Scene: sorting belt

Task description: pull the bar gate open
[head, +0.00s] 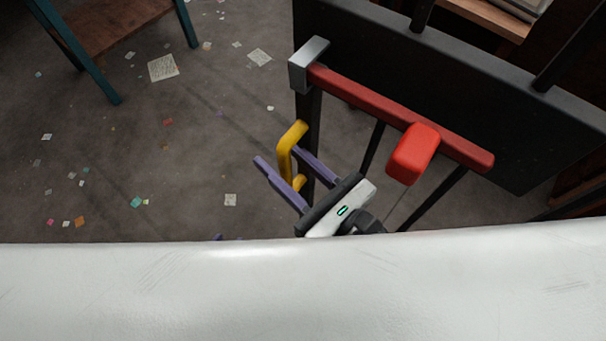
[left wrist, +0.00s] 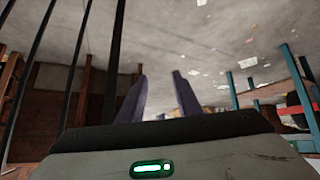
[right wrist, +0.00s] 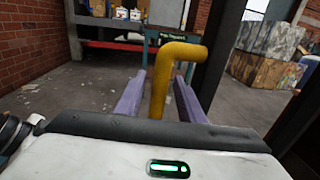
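The bar gate has a red top rail (head: 385,112) with thin dark bars below it, and a grey metal cap (head: 308,64) at its left end. A yellow bent handle (head: 285,148) is by the dark post under that cap. My right gripper (head: 279,157) is open, with its purple fingers on either side of the handle. In the right wrist view the handle (right wrist: 160,85) stands between the spread fingers, with gaps showing. My left gripper (head: 217,238) is mostly hidden behind the white surface; the left wrist view shows its fingers (left wrist: 160,85) apart and empty.
A red block (head: 413,153) sits on the rail. A dark panel (head: 450,85) stands behind the gate. A teal-legged table (head: 110,45) is at the upper left. The floor (head: 160,140) left of the gate is open, with scattered paper scraps.

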